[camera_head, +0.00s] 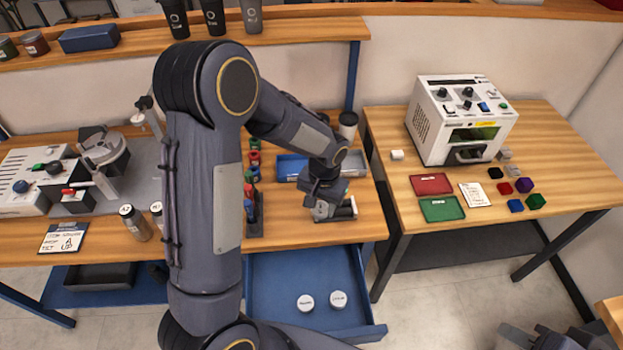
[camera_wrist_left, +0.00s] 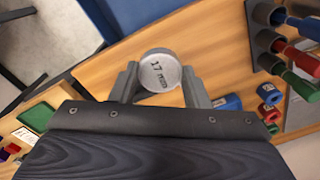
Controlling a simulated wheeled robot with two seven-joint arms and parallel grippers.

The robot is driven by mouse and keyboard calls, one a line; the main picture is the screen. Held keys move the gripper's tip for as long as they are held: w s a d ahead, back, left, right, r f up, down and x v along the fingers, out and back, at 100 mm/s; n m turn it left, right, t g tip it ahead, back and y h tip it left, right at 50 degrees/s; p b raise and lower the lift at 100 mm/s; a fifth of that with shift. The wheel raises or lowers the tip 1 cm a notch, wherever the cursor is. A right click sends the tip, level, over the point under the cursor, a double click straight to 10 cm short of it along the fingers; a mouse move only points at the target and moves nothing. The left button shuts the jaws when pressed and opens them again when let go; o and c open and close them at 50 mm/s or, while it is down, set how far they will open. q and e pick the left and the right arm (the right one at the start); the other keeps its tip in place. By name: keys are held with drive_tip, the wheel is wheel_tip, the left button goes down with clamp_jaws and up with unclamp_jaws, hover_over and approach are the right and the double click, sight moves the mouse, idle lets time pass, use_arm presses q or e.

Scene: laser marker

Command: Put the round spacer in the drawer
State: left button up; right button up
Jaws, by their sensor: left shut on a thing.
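The round spacer (camera_wrist_left: 160,71) is a pale disc marked "17 mm", held between the two fingers of my left gripper (camera_wrist_left: 158,84) in the left wrist view. In the head view my left gripper (camera_head: 322,208) is over the right part of the middle workbench, behind the drawer. The spacer cannot be made out clearly there. The blue drawer (camera_head: 277,280) is pulled open below the bench front. Two round white-topped pieces (camera_head: 305,302) (camera_head: 338,299) lie in it. Part of my right gripper (camera_head: 552,338) shows at the bottom right edge; its fingers are unclear.
A row of coloured-handled tools in a rack (camera_head: 254,214) stands left of my left gripper. A blue tray (camera_head: 292,167) lies behind it. The right table (camera_head: 550,150) carries a white machine (camera_head: 440,125), a red tray (camera_head: 431,184), a green tray (camera_head: 441,209) and several small blocks.

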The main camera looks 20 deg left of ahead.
use_arm(q)
drive_tip(key=w+a+f+b, duration=0.3)
drive_tip(key=a+b, duration=0.2)
drive_tip(key=a, duration=0.2)
drive_tip(key=n+b, duration=0.1)
drive_tip(key=b, duration=0.2)
approach(284, 210)
wheel_tip(284, 210, down, 2)
drive_tip(key=shift+a+f+p, duration=0.1)
drive_tip(key=shift+f+p, duration=0.05)
drive_tip(key=shift+p, duration=0.6)
wheel_tip(284, 210, down, 4)
drive_tip(key=shift+f, duration=0.1)
drive_tip(key=shift+f, duration=0.2)
drive_tip(key=o, duration=1)
drive_tip(key=shift+r, duration=0.1)
